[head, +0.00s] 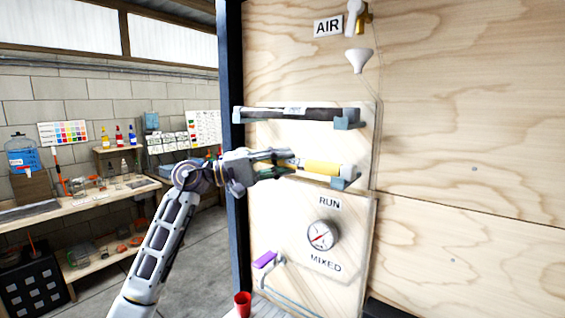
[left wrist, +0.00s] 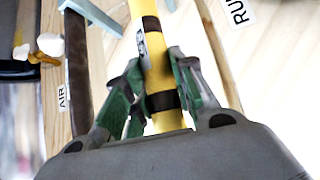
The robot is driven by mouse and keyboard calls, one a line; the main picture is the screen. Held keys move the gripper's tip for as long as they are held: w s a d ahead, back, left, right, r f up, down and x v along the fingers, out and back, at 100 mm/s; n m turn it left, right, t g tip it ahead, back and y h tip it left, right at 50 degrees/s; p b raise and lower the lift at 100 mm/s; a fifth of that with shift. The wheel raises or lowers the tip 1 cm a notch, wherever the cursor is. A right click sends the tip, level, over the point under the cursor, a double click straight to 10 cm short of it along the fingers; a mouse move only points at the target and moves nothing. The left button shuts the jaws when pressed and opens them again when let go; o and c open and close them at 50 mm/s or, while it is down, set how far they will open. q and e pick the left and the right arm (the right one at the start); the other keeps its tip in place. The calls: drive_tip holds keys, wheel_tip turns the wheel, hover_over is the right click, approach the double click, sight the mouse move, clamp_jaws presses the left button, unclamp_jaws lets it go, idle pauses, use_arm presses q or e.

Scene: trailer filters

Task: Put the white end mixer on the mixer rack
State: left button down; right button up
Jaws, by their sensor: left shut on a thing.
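A yellow tube with a pale end cap, which looks like the white end mixer (head: 322,168), lies nearly level in front of the wooden panel. My left gripper (head: 292,161) is shut on it toward its left part. In the left wrist view the yellow tube (left wrist: 155,60) runs between the green-padded fingers (left wrist: 163,95), with dark bands and a small label on it. The grey-blue lower bracket of the mixer rack (head: 345,183) is right under the tube's right end; I cannot tell if they touch. The tube's left end is hidden by my gripper.
A dark tube (head: 300,113) rests on the upper bracket (head: 347,124) above. Below are a round gauge (head: 322,235), a purple-handled lever (head: 264,260) and a red cup (head: 243,304). A dark post (head: 232,150) stands left of the panel. A white funnel (head: 359,60) hangs above.

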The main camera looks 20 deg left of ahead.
use_arm(q)
drive_tip(key=shift+f, duration=0.1)
use_arm(e)
drive_tip(key=shift+f, duration=0.25)
use_arm(q)
drive_tip(key=c, duration=1.4)
unclamp_jaws()
drive_tip(key=shift+o, duration=1.2)
use_arm(e)
drive_tip(key=shift+d, duration=0.3)
drive_tip(key=shift+w, duration=0.1)
drive_tip(key=shift+w+r, duration=0.1)
drive_tip(key=shift+r, duration=0.2)
